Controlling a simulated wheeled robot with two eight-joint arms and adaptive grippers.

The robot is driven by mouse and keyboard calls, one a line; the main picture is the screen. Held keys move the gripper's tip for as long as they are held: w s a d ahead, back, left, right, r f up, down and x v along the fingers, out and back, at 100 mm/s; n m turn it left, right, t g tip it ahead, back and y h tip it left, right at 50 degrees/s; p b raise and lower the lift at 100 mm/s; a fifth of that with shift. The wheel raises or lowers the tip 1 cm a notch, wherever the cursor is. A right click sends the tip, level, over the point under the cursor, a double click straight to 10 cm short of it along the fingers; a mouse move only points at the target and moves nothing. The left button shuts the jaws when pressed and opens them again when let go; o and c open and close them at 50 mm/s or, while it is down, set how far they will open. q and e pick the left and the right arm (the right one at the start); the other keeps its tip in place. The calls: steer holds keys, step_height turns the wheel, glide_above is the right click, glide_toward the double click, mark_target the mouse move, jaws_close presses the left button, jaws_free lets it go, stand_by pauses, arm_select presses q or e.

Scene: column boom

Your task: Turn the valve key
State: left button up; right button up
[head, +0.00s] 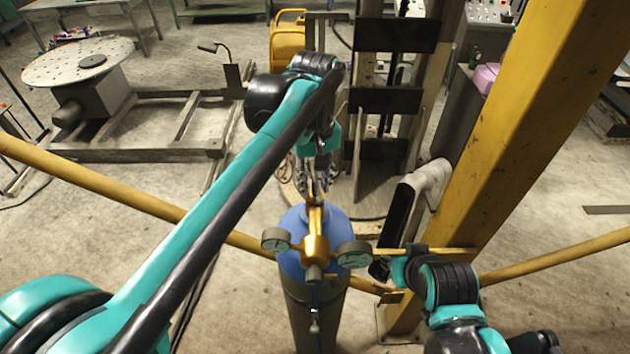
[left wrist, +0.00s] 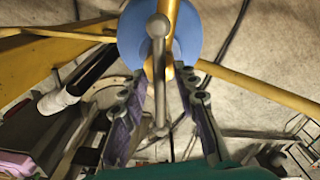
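The valve key shows in the left wrist view as a grey bar (left wrist: 159,78) with rounded ends, above the blue-topped gas cylinder (left wrist: 130,35). In the head view the cylinder (head: 292,265) stands upright at centre, with a brass regulator (head: 316,248) on top. My left gripper (head: 318,192) is over the far side of the cylinder top. In the left wrist view its fingers (left wrist: 162,85) are spread on either side of the bar, with gaps visible. My right arm is at lower right in the head view; its dark end (head: 384,266) is beside the regulator, its fingers unclear.
Two round gauges, left (head: 276,240) and right (head: 354,254), flank the regulator. A thick yellow beam (head: 525,125) slants at right, and yellow rails (head: 100,183) run across.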

mark_target(315, 178)
arm_select(q)
jaws_close()
stand_by(1.0)
steer(key=shift+o, duration=1.6)
jaws_free()
steer(key=shift+r, duration=0.1)
step_height(315, 178, up, 12)
